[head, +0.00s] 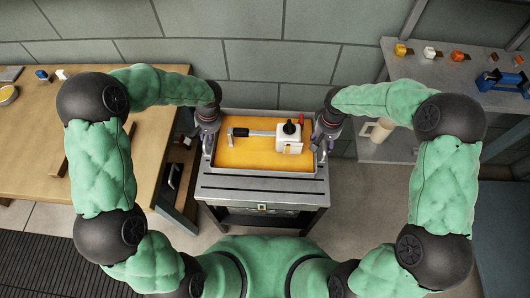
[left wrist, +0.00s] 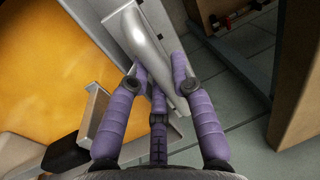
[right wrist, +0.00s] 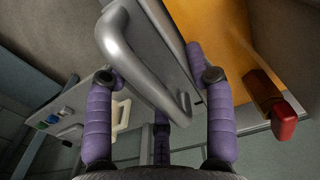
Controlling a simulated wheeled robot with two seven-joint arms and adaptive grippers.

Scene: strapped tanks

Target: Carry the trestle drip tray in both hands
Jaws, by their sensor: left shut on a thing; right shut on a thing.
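The drip tray (head: 230,160) is a grey metal tray with an orange-yellow inside, level over a grey trestle stand (head: 262,190). A white device with a black knob (head: 291,137) and a dark bar lies in it. My left gripper (head: 208,128) is at the tray's left end; in the left wrist view its purple fingers (left wrist: 160,75) are shut on a silver handle (left wrist: 148,42). My right gripper (head: 328,128) is at the right end; in the right wrist view its fingers (right wrist: 155,65) close around the other handle (right wrist: 125,55). I cannot tell whether the tray touches the stand.
A grey shelf (head: 440,62) at the right holds several small coloured items and a blue carrier (head: 500,81). A tiled wall (head: 280,50) is behind. Grey floor shows right of the stand.

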